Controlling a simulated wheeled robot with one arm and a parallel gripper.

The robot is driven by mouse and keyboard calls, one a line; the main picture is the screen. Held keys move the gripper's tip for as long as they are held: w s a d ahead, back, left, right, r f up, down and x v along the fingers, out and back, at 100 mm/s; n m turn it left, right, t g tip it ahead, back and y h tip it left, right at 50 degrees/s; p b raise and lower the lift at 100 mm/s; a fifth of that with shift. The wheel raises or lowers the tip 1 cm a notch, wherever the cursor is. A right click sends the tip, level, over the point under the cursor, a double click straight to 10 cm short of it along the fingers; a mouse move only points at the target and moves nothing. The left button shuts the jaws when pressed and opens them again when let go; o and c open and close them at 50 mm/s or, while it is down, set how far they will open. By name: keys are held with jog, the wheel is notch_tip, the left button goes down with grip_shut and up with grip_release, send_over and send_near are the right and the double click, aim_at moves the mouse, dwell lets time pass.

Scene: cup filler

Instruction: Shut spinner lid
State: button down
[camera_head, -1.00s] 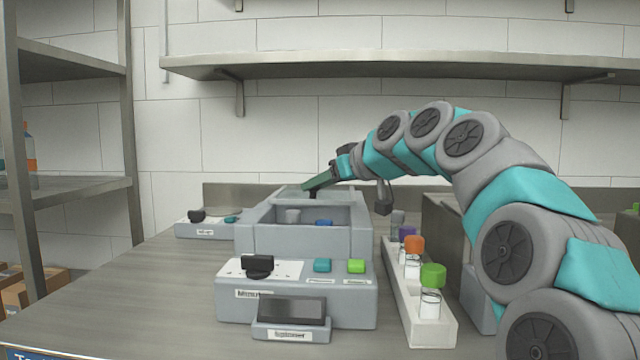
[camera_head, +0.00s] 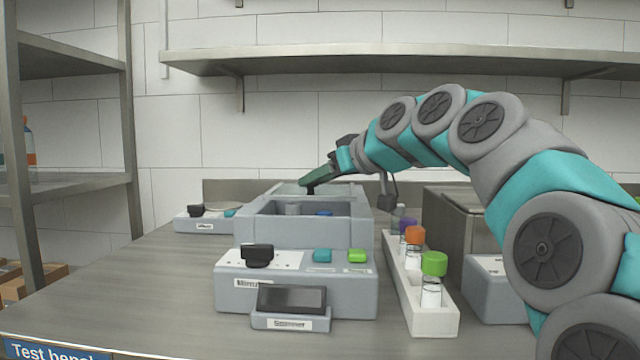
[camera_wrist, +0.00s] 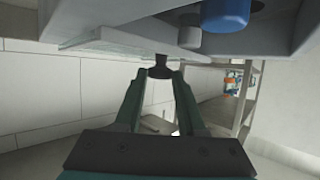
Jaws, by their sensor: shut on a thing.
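The spinner is a grey box (camera_head: 243,237) on the bench with an open-topped chamber in front. A grey cap (camera_head: 292,210) and a blue cap (camera_head: 323,213) show inside. Its lid (camera_head: 288,189) is a pale, see-through plate at the back of the box, so the chamber stays uncovered. In the wrist view the lid (camera_wrist: 125,42) carries a black knob (camera_wrist: 159,69). My gripper (camera_head: 311,187) reaches over the back of the box, its green fingers (camera_wrist: 158,76) shut on that knob. The exact contact is small in the head view.
A control panel (camera_head: 230,290) with a black dial, teal and green buttons and a small screen stands in front. A white rack (camera_head: 432,322) of capped tubes is at right, under my arm. A wall shelf (camera_head: 400,62) hangs above.

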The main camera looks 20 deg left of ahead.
jog(key=s+b, duration=0.1)
jog(key=s, duration=0.2)
jog(key=s+d+b, duration=0.1)
jog(key=s, duration=0.3)
jog(key=s+d+b, duration=0.1)
jog(key=s, duration=0.2)
jog(key=shift+s+d, duration=0.25)
jog(key=shift+s, duration=0.1)
jog(key=c, duration=0.5)
grip_release()
jog(key=shift+s, duration=0.1)
jog(key=shift+d, duration=0.15)
jog(key=v, duration=0.7)
jog(key=shift+s+d, duration=0.2)
jog(key=shift+d, duration=0.05)
jog(key=shift+r, duration=0.2)
